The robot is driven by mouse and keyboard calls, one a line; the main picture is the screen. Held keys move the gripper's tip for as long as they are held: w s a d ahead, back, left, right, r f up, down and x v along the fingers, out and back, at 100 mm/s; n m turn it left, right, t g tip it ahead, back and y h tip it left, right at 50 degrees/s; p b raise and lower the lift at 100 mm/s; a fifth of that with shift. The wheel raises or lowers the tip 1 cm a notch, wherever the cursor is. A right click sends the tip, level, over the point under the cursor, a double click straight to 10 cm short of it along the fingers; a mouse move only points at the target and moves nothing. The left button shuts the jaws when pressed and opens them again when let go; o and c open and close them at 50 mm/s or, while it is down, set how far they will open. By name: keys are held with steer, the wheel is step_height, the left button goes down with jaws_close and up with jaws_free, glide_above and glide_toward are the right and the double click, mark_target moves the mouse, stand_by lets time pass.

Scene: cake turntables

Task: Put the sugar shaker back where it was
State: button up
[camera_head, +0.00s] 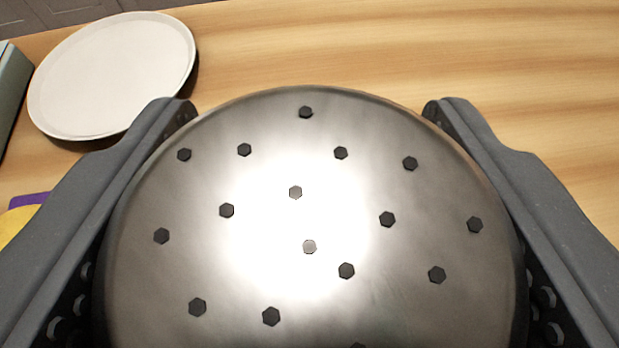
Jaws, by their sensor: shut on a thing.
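The sugar shaker (260,185) fills the middle of the view. I see its round, shiny metal top with several dark holes; its body below is hidden. My gripper (310,115) has one grey finger on each side of the shaker and is shut on it. How high the shaker is above the table, or whether it touches it, I cannot tell.
A round white plate (112,75), possibly a turntable top, is at the upper left on the wooden table (400,50). A grey-green object (12,85) is at the left edge. A yellow and purple thing (20,215) shows partly behind the left finger. The table at the upper right is clear.

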steer(key=shift+f, duration=0.1)
steer(key=o, duration=1.1)
steer(key=shift+o, duration=0.2)
steer(key=shift+s+r, duration=0.15)
steer(key=shift+r, duration=0.05)
steer(key=p+v, duration=0.1)
steer(key=v, duration=1)
steer(key=shift+s+p, duration=0.35)
steer(key=shift+r, duration=0.1)
